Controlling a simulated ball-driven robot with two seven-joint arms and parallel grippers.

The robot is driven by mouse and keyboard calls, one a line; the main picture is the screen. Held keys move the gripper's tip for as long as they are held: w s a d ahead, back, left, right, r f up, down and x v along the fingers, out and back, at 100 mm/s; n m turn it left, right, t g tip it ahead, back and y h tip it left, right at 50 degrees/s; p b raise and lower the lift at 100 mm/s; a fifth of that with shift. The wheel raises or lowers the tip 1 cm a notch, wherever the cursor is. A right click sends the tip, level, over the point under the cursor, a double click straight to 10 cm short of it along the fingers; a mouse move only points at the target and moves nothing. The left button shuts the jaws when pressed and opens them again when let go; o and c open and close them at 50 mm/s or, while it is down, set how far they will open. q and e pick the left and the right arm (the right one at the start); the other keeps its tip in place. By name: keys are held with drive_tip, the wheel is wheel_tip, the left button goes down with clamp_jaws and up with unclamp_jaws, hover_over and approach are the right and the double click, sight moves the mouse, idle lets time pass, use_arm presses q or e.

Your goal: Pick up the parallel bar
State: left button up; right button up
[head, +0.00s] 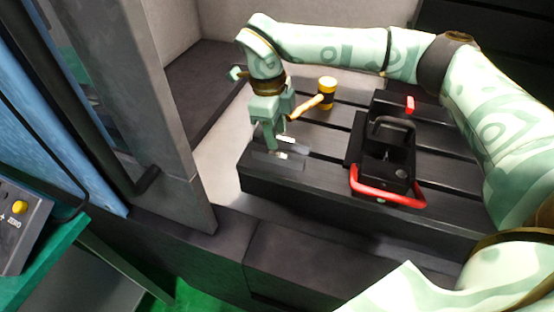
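My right gripper (276,152) reaches down over the left front corner of the dark slotted table, its fingertips low near the table top. A small shiny grey bar (297,144), which looks like the parallel bar, lies at the fingertips. It is partly hidden by the fingers. I cannot tell whether the fingers are closed on it or only beside it. My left gripper is not in view.
A black vise-like fixture (386,160) with a red handle (388,194) stands to the right on the slotted table (330,203). A grey door post (160,120) rises at the left.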

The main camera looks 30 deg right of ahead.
sight(277, 154)
wheel_tip(277, 154, down, 2)
drive_tip(key=shift+d, duration=0.1)
wheel_tip(277, 154, down, 5)
drive_tip(key=shift+s+f+b, duration=0.15)
drive_tip(key=shift+b, duration=0.75)
clamp_jaws()
